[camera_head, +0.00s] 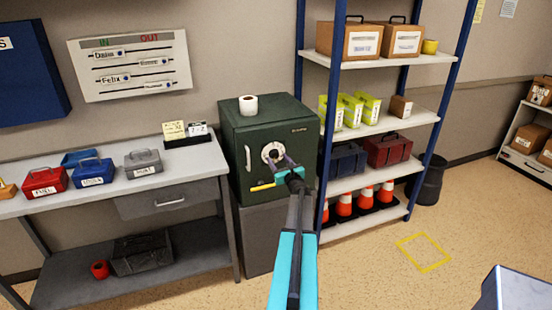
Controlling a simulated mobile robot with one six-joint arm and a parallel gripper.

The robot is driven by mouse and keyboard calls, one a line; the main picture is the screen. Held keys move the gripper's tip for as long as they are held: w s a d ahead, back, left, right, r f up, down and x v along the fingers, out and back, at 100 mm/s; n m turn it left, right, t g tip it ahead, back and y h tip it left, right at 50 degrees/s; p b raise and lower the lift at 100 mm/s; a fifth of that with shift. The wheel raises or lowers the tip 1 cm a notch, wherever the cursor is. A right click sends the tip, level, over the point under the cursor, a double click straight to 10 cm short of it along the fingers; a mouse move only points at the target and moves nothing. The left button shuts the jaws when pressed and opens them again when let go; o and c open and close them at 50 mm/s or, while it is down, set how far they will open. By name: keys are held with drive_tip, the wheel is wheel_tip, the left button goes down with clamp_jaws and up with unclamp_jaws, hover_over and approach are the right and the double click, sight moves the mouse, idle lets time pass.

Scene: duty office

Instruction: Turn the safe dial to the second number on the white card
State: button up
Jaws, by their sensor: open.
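A dark green safe (250,120) stands on a grey cabinet by the shelf. Its round white dial (269,149) is on the door, partly hidden by my gripper. The dial's numbers are too small to read. My gripper (281,161) is open, just in front of the dial's lower right; I cannot tell whether it touches. A yellow handle (262,187) sticks out below the dial. The white card (197,129) stands in a black holder on the table beside a yellow card (174,131). The white card seems to show 7 and 2, but the writing is small.
A white roll (248,105) stands on the safe. Several coloured boxes, including a grey one (143,162), sit on the left table (110,190). A shelf rack (375,185) with boxes and orange cones stands close right. The floor at right is mostly clear.

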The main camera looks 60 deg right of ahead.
drive_tip(key=shift+x, duration=1.05)
drive_tip(key=c, duration=1)
drive_tip(key=shift+a, duration=0.25)
drive_tip(key=shift+c, duration=0.3)
drive_tip(key=shift+d, duration=0.15)
